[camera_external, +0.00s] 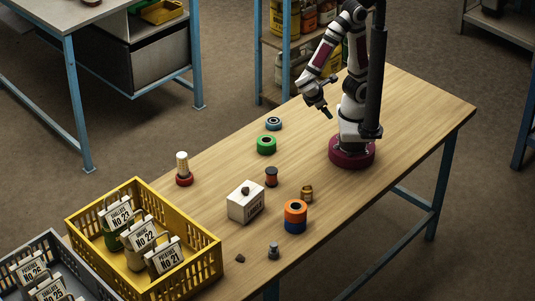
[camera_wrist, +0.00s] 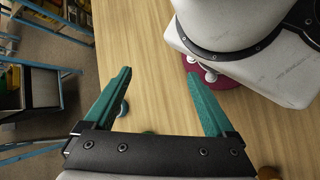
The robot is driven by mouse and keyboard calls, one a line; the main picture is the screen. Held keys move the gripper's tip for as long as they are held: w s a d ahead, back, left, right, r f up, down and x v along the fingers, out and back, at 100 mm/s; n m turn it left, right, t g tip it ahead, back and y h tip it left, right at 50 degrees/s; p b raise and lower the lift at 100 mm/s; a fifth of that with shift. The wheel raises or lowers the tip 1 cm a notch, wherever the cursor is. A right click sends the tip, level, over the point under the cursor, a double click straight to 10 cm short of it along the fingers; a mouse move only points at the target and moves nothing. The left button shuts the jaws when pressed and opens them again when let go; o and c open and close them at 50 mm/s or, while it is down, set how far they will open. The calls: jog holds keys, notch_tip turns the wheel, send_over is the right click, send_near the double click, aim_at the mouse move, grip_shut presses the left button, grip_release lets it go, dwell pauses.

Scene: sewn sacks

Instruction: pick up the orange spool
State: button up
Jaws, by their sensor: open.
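The orange spool (camera_external: 271,177), small with dark ends, stands upright on the wooden table, right of the white box. My gripper (camera_external: 326,110) is above the table near my base, up and to the right of the spool and well apart from it. I cannot make out the spool in the wrist view.
Close by are a green roll (camera_external: 266,145), a blue roll (camera_external: 273,124), a white box (camera_external: 246,202), an amber jar (camera_external: 307,193) and an orange roll (camera_external: 296,208) on a blue one. A yellow crate (camera_external: 200,262) holds labelled sacks. The table's right end is clear.

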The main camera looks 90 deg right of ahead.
jog(key=w+a+f+n+t+h, duration=0.1)
jog(key=w+a+n+t+h, duration=0.2)
jog(key=w+n+t+h, duration=0.65)
jog(key=n+t+y, duration=1.2)
jog(key=n+y, duration=0.3)
jog(key=n, duration=0.6)
send_near(276, 173)
notch_tip(276, 173, up, 6)
jog(key=w+d, duration=0.2)
jog(key=shift+t, duration=0.25)
jog(key=f, duration=0.5)
jog(key=w+f, duration=0.1)
jog(key=f, duration=0.1)
jog(key=shift+w+a+f, duration=0.1)
jog(key=shift+f, duration=0.3)
jog(key=w, duration=0.6)
jog(key=shift+w+d, duration=0.3)
grip_shut()
jog(key=shift+r, duration=0.1)
